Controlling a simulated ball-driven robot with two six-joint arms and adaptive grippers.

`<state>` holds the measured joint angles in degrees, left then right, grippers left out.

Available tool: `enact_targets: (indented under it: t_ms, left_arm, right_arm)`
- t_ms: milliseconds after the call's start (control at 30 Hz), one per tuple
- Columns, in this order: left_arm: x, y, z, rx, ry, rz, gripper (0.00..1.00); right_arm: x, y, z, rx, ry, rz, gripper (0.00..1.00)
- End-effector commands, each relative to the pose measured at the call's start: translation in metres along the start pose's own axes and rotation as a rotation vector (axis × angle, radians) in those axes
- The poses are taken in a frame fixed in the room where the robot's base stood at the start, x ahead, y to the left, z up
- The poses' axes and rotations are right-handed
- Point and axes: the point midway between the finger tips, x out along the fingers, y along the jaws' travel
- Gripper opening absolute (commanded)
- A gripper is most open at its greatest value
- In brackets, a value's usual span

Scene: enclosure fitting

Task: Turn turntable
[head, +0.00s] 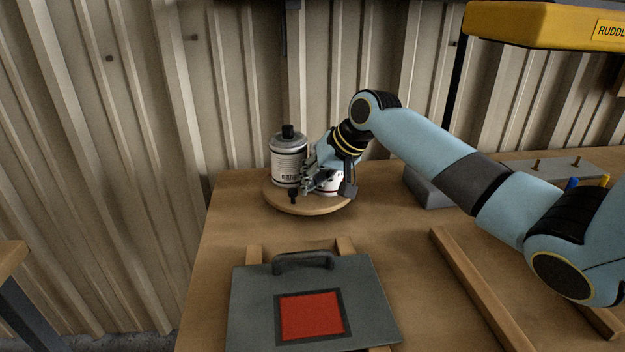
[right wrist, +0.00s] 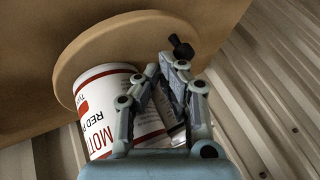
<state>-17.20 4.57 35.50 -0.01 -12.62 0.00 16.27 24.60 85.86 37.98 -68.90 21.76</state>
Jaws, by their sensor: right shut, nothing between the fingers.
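The turntable (head: 308,207) is a round wooden disc at the back left of the bench; its underside-tilted view also fills the top of the right wrist view (right wrist: 95,50). A black knob (head: 293,194) stands near its front rim, and it shows just past my fingertips in the right wrist view (right wrist: 181,47). A grey bottle (head: 289,160) with a black cap and a white can with red lettering (right wrist: 98,100) stand on the disc. My right gripper (head: 306,185) is shut and empty, close to the knob; contact cannot be told. My left gripper is out of view.
A grey panel (head: 375,300) with a handle and red square lies in front of the turntable on wooden strips. A wooden rail (head: 470,285) lies to the right. A corrugated wall (head: 240,90) stands close behind. A yellow overhead box (head: 540,25) hangs at upper right.

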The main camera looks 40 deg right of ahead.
Motion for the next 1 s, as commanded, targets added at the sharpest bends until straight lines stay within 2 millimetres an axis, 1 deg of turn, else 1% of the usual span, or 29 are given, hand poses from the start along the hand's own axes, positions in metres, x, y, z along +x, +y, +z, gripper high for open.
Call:
enact_targets:
  t_ms: [167, 400, 1000]
  left_arm:
    - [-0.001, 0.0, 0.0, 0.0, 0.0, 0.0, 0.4]
    - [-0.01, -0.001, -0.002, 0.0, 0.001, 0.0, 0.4]
    - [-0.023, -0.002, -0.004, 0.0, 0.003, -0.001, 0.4]
  right_arm:
    - [0.0, 0.0, 0.0, 0.002, 0.001, 0.001, 0.0]
    - [-0.001, -0.002, 0.0, 0.029, 0.014, 0.014, 0.0]
    - [0.0, -0.003, 0.0, 0.08, 0.041, 0.041, 0.0]
